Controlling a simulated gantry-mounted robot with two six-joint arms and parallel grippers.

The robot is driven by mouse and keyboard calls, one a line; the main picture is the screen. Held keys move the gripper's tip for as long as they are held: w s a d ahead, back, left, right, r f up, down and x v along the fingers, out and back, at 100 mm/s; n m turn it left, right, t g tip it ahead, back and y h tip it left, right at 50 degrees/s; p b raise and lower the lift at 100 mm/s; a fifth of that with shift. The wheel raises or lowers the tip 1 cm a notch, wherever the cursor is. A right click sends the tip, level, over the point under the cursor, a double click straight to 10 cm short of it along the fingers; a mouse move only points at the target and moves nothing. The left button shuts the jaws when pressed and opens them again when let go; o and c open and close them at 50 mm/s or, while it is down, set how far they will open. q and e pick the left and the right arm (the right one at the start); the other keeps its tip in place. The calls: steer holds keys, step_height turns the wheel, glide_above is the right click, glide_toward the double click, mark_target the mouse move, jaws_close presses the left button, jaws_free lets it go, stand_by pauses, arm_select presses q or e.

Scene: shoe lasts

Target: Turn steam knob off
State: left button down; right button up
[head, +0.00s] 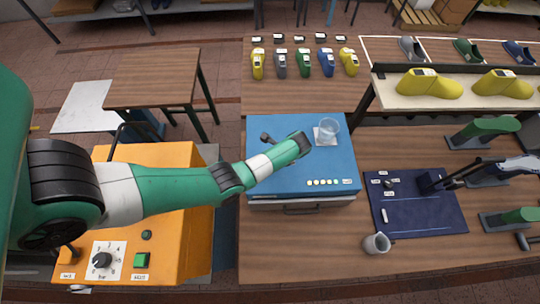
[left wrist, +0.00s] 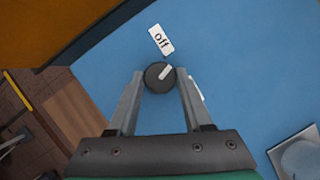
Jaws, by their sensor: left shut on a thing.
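The steam knob (left wrist: 155,80) is a round dark knob with a white pointer on the blue top of a box (head: 258,180). The blue top also shows in the left wrist view (left wrist: 235,60). My left gripper (left wrist: 159,78) is shut on the knob, one finger on each side. In the left wrist view the pointer slants up and right, not straight at the white "off" label (left wrist: 160,39) above the knob. Another white label is partly hidden behind the right finger. In the head view my left gripper (head: 268,138) is over the back left of the blue top. My right gripper is not in view.
A glass beaker (head: 329,127) stands on a pale pad on the blue top, right of my gripper. An orange machine (head: 190,215) stands at the left. A metal jug (head: 376,243) and a dark blue mat (head: 425,215) lie to the right. Bare wood is in front.

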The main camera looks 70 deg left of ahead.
arm_select(q)
steer(key=n+b, duration=0.1)
steer(key=n+h+b, duration=0.1)
steer(key=n+b, duration=0.1)
steer(key=shift+w+f+g+b, duration=0.1)
steer(key=shift+f+g+b, duration=0.2)
steer(key=shift+a+r+n+b, duration=0.1)
steer(key=shift+r+n+b, duration=0.15)
steer(key=shift+n+b, duration=0.55)
steer(key=shift+c, duration=1.6)
jaws_free()
steer(key=shift+r, duration=0.1)
